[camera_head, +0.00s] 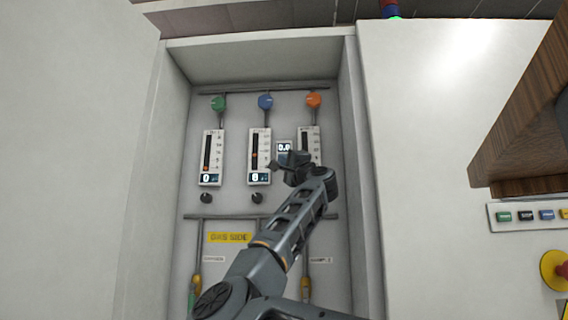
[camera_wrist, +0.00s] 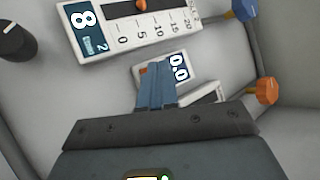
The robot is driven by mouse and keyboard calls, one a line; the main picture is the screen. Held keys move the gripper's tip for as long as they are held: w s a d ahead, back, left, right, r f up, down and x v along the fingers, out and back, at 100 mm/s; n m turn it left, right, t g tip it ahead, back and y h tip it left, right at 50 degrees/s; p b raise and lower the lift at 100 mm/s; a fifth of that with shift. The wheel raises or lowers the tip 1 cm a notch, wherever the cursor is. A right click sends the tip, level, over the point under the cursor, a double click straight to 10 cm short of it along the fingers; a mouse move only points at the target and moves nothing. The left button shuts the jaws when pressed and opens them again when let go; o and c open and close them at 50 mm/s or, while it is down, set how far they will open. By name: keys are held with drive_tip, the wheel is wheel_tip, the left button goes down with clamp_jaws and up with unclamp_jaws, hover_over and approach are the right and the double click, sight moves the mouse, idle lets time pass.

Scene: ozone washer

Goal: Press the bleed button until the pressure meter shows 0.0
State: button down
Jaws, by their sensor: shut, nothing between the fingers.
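The small pressure meter (camera_head: 284,147) is on the back panel between the middle and right gauges. It also shows in the wrist view (camera_wrist: 179,66), where its display reads 0.0. A small orange-red spot (camera_wrist: 143,75), perhaps the bleed button, shows just left of my fingertips. My gripper (camera_wrist: 158,68) is shut and empty, its fingertips over the lower part of the meter's plate. In the head view my gripper (camera_head: 291,158) is just below the meter. Whether the fingertips touch the plate or the button cannot be told.
A middle gauge (camera_head: 259,157) and left gauge (camera_head: 211,158) are beside the meter. Green (camera_head: 218,103), blue (camera_head: 265,102) and orange (camera_head: 313,100) knobs sit above. A black knob (camera_head: 257,197) sits below. Recess walls enclose the panel. A wooden shelf (camera_head: 520,115) juts in at right.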

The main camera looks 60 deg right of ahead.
drive_tip(key=shift+s+a, duration=0.1)
drive_tip(key=shift+a, duration=0.15)
drive_tip(key=a, duration=0.1)
drive_tip(key=s+a+b, duration=0.1)
drive_tip(key=a, duration=0.1)
drive_tip(key=s+a, duration=0.1)
drive_tip(key=shift+a, duration=0.35)
idle(1.0)
